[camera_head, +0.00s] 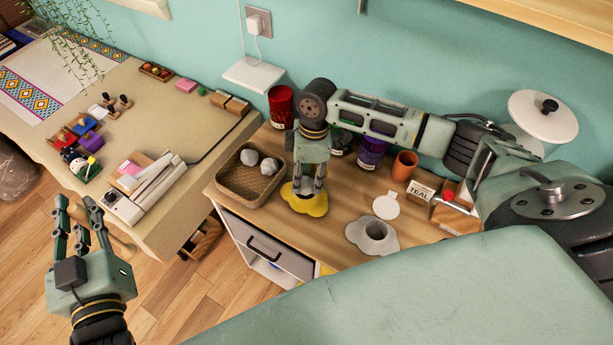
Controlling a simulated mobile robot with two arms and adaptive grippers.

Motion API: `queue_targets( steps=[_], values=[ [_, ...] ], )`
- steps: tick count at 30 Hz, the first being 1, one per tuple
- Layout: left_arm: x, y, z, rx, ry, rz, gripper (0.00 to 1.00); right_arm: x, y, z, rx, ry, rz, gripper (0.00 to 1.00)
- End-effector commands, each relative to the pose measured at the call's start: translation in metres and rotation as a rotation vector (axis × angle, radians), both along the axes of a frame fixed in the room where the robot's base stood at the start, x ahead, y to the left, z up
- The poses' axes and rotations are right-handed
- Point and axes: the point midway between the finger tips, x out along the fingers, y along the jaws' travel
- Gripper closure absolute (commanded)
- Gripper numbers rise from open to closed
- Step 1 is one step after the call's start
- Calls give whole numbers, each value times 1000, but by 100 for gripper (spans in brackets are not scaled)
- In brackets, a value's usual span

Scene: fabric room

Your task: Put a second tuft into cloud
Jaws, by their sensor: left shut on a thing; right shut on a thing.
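A yellow cloud-shaped piece (312,207) lies on the wooden cabinet top. A grey cloud-shaped piece (373,245) with a round raised opening sits to its right, with a white round lid (386,206) behind it. Two grey-white tufts (249,157) (268,166) lie in a brown woven tray. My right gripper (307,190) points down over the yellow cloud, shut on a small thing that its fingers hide. My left gripper (76,212) is raised at the lower left, shut; a tan wooden piece shows by its fingers, but I cannot tell what it holds.
The brown tray (232,187) stands left of the yellow cloud. A cluttered table (165,100) is at left.

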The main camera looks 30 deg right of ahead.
Motion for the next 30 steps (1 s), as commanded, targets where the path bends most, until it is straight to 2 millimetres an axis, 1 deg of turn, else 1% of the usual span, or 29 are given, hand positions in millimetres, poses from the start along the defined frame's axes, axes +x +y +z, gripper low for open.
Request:
queue_targets(
  steps=[6, 7, 12, 14, 15, 25, 28, 30],
  values=[
    [0, 0, 0, 0, 0, 0, 100, 0, 0, 1, 0, 0, 0, 76],
    [0, 0, 0, 0, 0, 0, 100, 0, 0, 1, 0, 0, 0, 69],
    [0, 0, 0, 0, 0, 0, 100, 0, 0, 1, 0, 0, 0, 54],
    [0, 0, 0, 0, 0, 0, 100, 0, 0, 0, 0, 0, 0, 49],
    [0, 0, 0, 0, 0, 0, 100, 0, 0, 0, 0, 0, 0, 48],
    [0, 0, 0, 0, 0, 0, 100, 0, 0, 1, -1, -1, -1, 48],
    [0, 0, 0, 0, -1, 0, 100, 2, -1, 9, 0, -2, 0, 48],
    [0, 0, 0, 0, -1, 0, 100, 3, -3, 19, 1, -4, -1, 48]
  ],
)
